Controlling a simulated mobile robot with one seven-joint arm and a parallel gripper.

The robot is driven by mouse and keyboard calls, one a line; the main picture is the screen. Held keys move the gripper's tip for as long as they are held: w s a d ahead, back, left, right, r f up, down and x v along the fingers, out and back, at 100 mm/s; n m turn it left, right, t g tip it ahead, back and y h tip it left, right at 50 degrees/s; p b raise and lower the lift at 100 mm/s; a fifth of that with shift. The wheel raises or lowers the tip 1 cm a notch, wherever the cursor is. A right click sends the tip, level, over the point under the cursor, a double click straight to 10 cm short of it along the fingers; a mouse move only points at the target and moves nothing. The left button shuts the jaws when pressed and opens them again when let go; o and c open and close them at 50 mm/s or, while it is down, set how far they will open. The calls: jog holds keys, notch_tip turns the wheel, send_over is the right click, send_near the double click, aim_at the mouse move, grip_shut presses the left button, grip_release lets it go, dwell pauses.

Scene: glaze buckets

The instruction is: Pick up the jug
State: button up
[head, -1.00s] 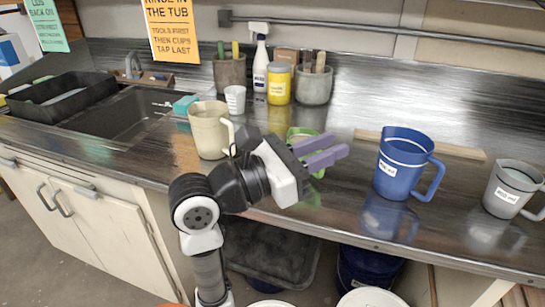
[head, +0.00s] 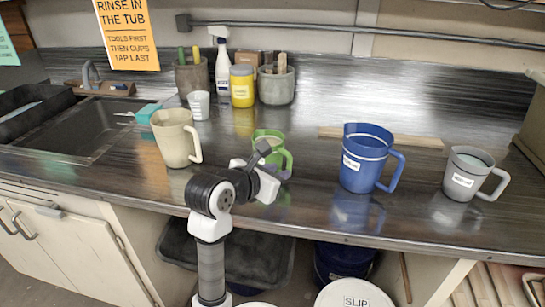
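Several jugs stand upright on the metal counter. A cream jug (head: 174,140) is left of my gripper, with its handle to the right. A smaller green jug (head: 269,138) stands directly behind my gripper, partly hidden by it. A blue jug (head: 364,160) with a white label is to the right. A grey jug (head: 465,174) with pale contents is at the far right. My gripper (head: 266,170) is in front of the green jug, pointing away from the camera. Its fingers are mostly hidden, so their opening and any contact cannot be seen.
A sink (head: 72,130) is at the left. A white cup (head: 199,105), yellow jar (head: 242,86), spray bottle (head: 221,70) and tool crocks stand at the back. A wooden strip (head: 400,140) lies behind the blue jug. The counter between the green and blue jugs is clear.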

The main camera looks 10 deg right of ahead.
aim_at(287, 167)
jog(key=x, duration=0.1)
jog(key=p+x, duration=0.1)
jog(key=x, duration=0.3)
jog(key=shift+s+d+r+p, duration=0.1)
jog(key=shift+d+r+p, duration=0.1)
jog(key=shift+r+p, duration=0.15)
jog(key=shift+d+f, duration=0.15)
jog(key=shift+f, duration=0.05)
grip_shut()
jog(key=shift+r, duration=0.1)
